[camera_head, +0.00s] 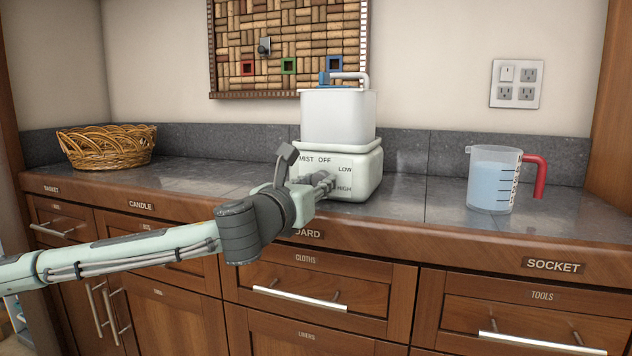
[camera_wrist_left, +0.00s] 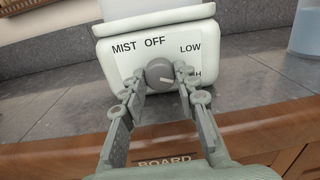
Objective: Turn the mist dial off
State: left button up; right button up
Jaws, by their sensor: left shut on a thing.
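The mist machine (camera_head: 365,165) is a pale box on the counter with a white tank (camera_head: 338,117) on top. Its front carries the words MIST, OFF, LOW and HIGH. In the left wrist view, the round grey mist dial (camera_wrist_left: 160,73) sits in the middle of that face. A pale mark on the dial points right and slightly down, toward HIGH, which is partly covered by a finger. My left gripper (camera_head: 324,182) reaches the front of the machine. Its fingers (camera_wrist_left: 159,78) are on both sides of the dial, shut on it. In the head view the gripper hides the dial. My right gripper is not visible.
A measuring jug (camera_head: 490,182) with a red handle stands to the right on the counter (camera_head: 420,205). A wicker basket (camera_head: 105,147) sits at the far left. A corkboard (camera_head: 290,50) hangs behind. Drawers with metal handles (camera_head: 300,299) lie below the counter edge.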

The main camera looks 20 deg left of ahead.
pick_arm(q)
jog(key=shift+n, duration=0.4)
jog(key=shift+n+p, duration=0.5)
jog(key=shift+n, duration=0.4)
jog(key=n+p, duration=0.1)
jog(key=n, duration=0.1)
jog(key=shift+n, duration=0.4)
jog(key=n+p, duration=0.1)
jog(key=n, duration=0.2)
jog(key=shift+n, duration=0.3)
jog(key=n+p, duration=0.1)
jog(key=n, duration=0.2)
jog(key=shift+n, duration=0.3)
jog(key=n+p, duration=0.1)
jog(key=n, duration=0.2)
jog(key=shift+n, duration=0.3)
jog(key=n+p, duration=0.2)
jog(key=n, duration=0.3)
jog(key=shift+n, duration=0.8)
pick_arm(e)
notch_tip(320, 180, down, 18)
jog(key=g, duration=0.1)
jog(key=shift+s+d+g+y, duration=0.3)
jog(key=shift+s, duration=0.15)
